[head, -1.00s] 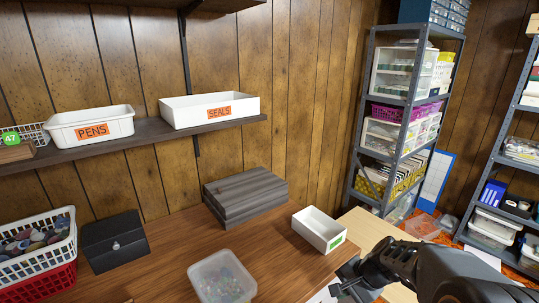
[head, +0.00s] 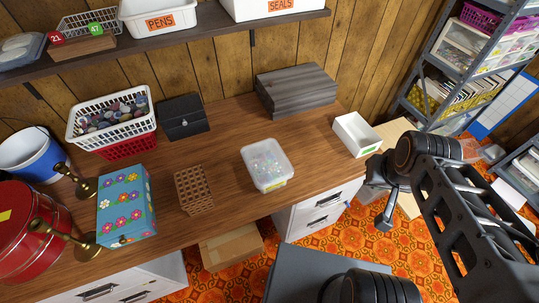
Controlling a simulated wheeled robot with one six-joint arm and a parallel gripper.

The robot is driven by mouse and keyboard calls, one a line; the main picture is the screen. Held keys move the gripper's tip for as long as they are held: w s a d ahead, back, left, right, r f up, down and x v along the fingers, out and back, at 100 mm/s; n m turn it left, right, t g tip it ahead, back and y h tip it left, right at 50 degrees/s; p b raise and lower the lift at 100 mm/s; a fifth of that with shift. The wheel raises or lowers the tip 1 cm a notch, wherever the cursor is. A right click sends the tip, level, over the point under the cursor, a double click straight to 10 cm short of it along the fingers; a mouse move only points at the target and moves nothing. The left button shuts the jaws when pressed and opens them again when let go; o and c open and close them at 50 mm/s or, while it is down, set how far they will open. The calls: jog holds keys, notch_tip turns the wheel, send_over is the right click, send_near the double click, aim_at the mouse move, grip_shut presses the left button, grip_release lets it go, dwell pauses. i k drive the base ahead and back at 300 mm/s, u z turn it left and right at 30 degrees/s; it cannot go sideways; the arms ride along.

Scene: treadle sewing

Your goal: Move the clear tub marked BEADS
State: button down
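My gripper (head: 385,222) is at the right, in front of the desk's right end, pointing down. It is well apart from the tub, and nothing shows in it. Its fingers are too small and dark to tell open from shut.
A white open box (head: 357,136) stands right of the tub, a grey wooden box (head: 296,90) behind it, and a brown perforated holder (head: 193,191) to its left. A flowered box (head: 126,205), candlesticks and a red tin (head: 28,235) fill the left. A shelf (head: 185,38) hangs above.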

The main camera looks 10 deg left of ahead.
aim_at(268, 167)
jog(key=z, duration=1.55)
jog(key=k, duration=1)
jog(key=u, duration=1.95)
